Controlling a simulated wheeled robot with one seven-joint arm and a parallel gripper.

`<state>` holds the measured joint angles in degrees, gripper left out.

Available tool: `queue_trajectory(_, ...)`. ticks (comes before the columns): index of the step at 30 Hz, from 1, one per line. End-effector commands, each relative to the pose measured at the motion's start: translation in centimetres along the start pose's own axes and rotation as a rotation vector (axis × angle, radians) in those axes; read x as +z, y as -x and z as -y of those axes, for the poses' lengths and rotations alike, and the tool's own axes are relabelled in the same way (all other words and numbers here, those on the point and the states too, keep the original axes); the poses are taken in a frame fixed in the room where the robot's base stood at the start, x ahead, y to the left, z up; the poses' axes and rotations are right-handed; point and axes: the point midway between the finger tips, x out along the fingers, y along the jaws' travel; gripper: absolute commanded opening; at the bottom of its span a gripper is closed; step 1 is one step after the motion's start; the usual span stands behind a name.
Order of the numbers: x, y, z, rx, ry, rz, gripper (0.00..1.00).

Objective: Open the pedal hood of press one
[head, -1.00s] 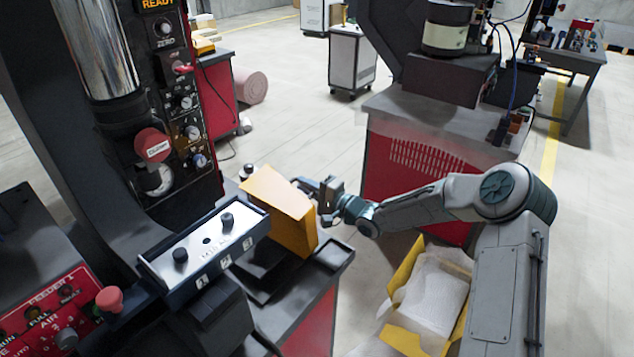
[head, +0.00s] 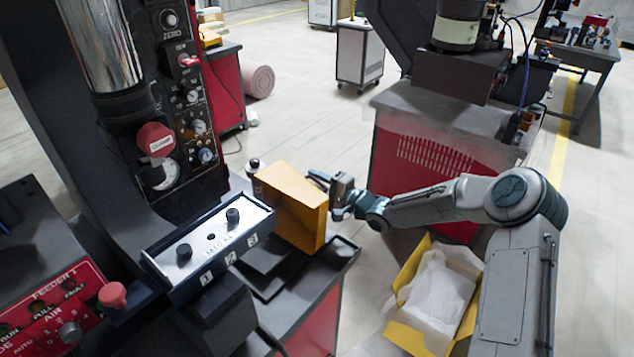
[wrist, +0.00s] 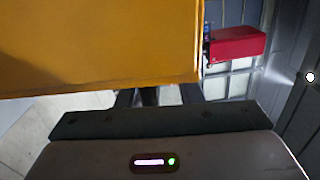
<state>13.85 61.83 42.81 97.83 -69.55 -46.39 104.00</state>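The orange-yellow hood (head: 293,208), box-shaped, stands on the dark base of the near press, right of the numbered button box. I take it for the pedal hood; no pedal shows. My gripper (head: 318,180) is at the hood's upper right, on its far side. In the wrist view the hood (wrist: 95,45) fills the upper left as a flat panel, its lower edge crossing in front of my fingers (wrist: 158,97). The fingers are apart with a gap between them. Their tips are hidden behind the panel, and contact cannot be told.
The button box (head: 208,248) and red feeder panel (head: 55,315) are at left. A red clamp knob (head: 155,139) is on the press column. A yellow carton (head: 412,340) with white lining lies below my arm. A red machine cabinet (head: 405,165) stands behind it.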

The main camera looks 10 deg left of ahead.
Motion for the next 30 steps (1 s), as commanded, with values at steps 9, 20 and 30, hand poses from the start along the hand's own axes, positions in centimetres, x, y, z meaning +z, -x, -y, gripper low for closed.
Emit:
queue_trajectory(9,-0.3,0.5,-0.1,0.001,0.0,-0.005,0.32)
queue_trajectory(20,-0.5,7.2,-0.2,0.002,0.0,-0.01,0.32)
queue_trajectory(30,-0.3,13.1,-0.1,0.001,0.0,-0.005,0.32)
